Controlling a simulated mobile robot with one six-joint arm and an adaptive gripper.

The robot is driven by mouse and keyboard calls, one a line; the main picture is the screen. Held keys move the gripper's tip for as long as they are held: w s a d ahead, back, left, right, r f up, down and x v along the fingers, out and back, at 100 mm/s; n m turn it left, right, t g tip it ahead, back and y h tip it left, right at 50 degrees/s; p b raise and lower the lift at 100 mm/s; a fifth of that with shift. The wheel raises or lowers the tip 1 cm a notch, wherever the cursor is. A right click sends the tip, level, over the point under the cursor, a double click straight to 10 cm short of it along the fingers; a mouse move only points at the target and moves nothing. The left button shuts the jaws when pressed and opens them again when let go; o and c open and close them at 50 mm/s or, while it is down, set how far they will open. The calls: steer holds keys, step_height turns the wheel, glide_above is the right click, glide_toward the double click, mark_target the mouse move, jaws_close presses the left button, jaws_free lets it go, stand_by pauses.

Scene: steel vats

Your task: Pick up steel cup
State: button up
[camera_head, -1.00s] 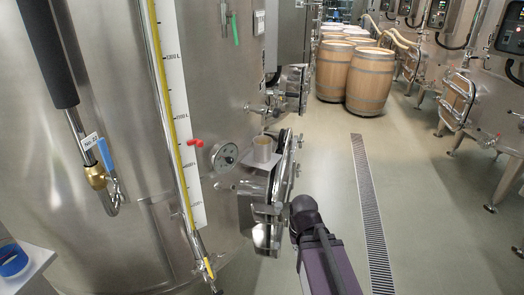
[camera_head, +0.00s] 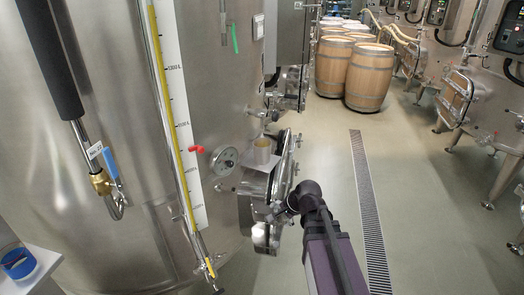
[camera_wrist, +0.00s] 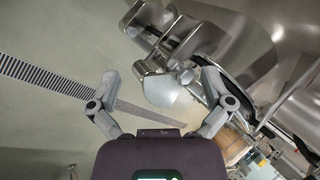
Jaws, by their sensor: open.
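The large steel vat (camera_head: 110,200) fills the left, with a gauge (camera_head: 224,160) and the hatch door (camera_head: 283,170) jutting out. Wooden barrels (camera_head: 369,78) stand at the back. The floor around the drain grate (camera_head: 366,200) is clear.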

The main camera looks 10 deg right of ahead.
steer(key=w+r+m+t+y+p, duration=0.2)
steer(key=w+r+m+t+p, duration=0.15)
steer(key=w+r+m, duration=0.45)
steer(key=m+t+p, duration=0.2)
steer(key=m+t, duration=0.3)
steer(key=m, duration=0.7)
glide_toward(267, 151)
steer(key=shift+w+d+r+g, duration=0.15)
steer(key=shift+w+d+g, duration=0.05)
steer(key=shift+d+g, duration=0.05)
steer(key=shift+b+x, duration=1.55)
steer(key=shift+x, duration=2.75)
steer(key=shift+a, duration=0.15)
steer(key=shift+b+x, duration=1)
steer(key=shift+x, duration=1.6)
steer(key=shift+a, duration=0.1)
steer(key=shift+s, duration=0.1)
